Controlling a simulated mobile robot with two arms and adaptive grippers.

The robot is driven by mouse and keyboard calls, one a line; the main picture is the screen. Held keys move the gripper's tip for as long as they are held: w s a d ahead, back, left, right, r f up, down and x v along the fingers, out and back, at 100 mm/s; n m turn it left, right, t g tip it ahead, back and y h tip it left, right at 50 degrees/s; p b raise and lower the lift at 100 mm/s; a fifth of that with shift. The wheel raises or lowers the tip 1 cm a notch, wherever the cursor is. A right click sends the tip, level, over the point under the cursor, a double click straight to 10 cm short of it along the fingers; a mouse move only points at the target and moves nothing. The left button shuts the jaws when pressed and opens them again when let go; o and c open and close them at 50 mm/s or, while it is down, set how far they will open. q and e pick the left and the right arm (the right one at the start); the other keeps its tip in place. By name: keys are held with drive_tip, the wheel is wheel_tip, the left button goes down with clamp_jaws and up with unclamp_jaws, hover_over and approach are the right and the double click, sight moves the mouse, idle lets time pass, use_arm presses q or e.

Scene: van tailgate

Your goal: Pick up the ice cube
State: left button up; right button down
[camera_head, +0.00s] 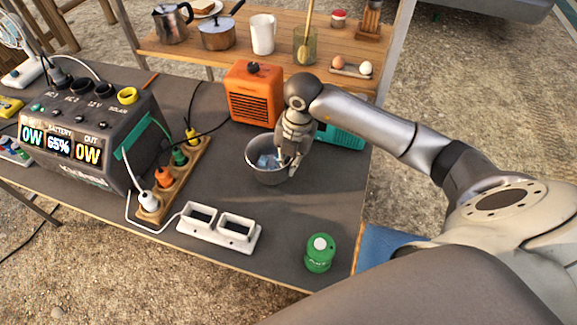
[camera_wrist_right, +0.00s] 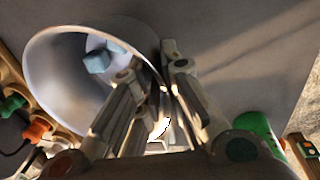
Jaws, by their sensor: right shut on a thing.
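A metal bucket (camera_head: 262,178) stands on the dark table with pale blue ice cubes (camera_head: 266,161) inside. In the right wrist view, the bucket (camera_wrist_right: 62,75) opens toward the camera, and an ice cube (camera_wrist_right: 97,61) lies in it, apart from the fingers. My right gripper (camera_head: 287,160) is at the bucket's right rim. In the right wrist view, its fingers (camera_wrist_right: 152,66) straddle the rim, one inside and one outside, and are shut on the bucket's wall. My left gripper is not in view.
An orange heater (camera_head: 254,94) stands behind the bucket. A power station (camera_head: 90,135) and a wooden socket strip (camera_head: 176,182) stand to the left. A white double socket (camera_head: 218,228) and a green canister (camera_head: 320,253) are in front. A shelf with pots (camera_head: 216,36) is behind.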

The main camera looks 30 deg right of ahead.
sight(271, 160)
drive_tip(key=shift+w+f, duration=0.35)
drive_tip(key=shift+f, duration=0.05)
drive_tip(key=shift+f+p, duration=0.4)
drive_tip(key=shift+f, duration=1.05)
drive_tip(key=c, duration=1.6)
unclamp_jaws()
drive_tip(key=shift+o, duration=0.2)
drive_tip(key=shift+s, duration=0.1)
